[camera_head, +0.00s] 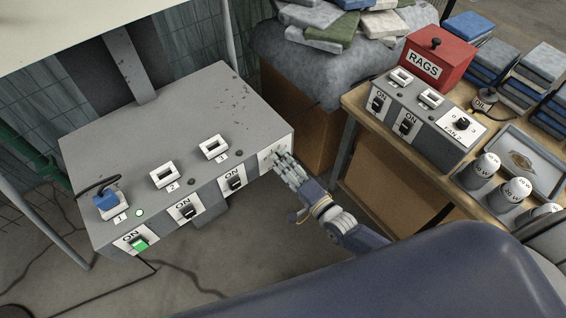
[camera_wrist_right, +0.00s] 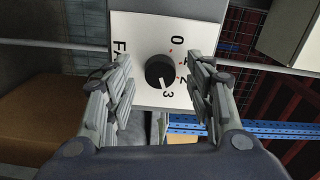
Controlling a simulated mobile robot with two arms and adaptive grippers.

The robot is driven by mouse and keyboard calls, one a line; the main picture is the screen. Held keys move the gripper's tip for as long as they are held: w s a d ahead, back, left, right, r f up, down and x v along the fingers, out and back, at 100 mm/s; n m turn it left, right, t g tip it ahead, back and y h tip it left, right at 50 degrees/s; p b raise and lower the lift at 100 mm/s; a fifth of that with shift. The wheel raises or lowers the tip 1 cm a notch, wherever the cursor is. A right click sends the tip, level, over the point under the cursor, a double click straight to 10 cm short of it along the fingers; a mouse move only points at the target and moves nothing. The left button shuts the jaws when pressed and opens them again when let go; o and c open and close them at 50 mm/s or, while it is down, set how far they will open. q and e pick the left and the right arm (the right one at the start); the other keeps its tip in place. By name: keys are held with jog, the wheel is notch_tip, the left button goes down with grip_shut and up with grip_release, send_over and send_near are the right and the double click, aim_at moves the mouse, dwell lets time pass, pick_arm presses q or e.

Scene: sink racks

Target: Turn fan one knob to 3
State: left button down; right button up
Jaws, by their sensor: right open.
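The fan one knob (camera_wrist_right: 160,72) is a round black dial on a white plate on the right end of the large grey control box (camera_head: 235,100). The numbers 0, 1, 2 and 3 curve around one side of it. Its white pointer mark lies toward the 3. My right gripper (camera_head: 280,160) is at that end face in the head view and hides the knob there. In the right wrist view, my right gripper (camera_wrist_right: 160,66) is open, with one finger on each side of the knob and gaps between. My left gripper is in neither view.
The large box has rocker switches; the green one (camera_head: 139,244) is lit.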

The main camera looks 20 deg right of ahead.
jog(key=v, duration=1.1)
jog(key=shift+s, duration=0.3)
jog(key=shift+d, duration=0.1)
jog(key=s+d+f+n+g+h, duration=0.1)
jog(key=s+d+f+n+g, duration=0.15)
jog(key=f, duration=0.65)
jog(key=s+d+f+n+g+h, duration=0.1)
jog(key=s+f+n+g+h, duration=0.2)
jog(key=f, duration=0.6)
jog(key=s+d+f+n+g, duration=0.2)
jog(key=s+f, duration=0.2)
jog(key=f, duration=0.4)
jog(key=s+f+n+g+h, duration=0.1)
jog(key=s+f+n+g, duration=0.2)
jog(key=s+f, duration=0.3)
jog(key=s+f+n+g+h, duration=0.1)
jog(key=s+f+n+g, duration=0.3)
jog(key=s, duration=1.2)
notch_tip(320, 180, down, 3)
jog(key=shift+s+a+f+g, duration=0.2)
jog(key=shift+a+g, duration=0.25)
jog(key=shift+g, duration=0.3)
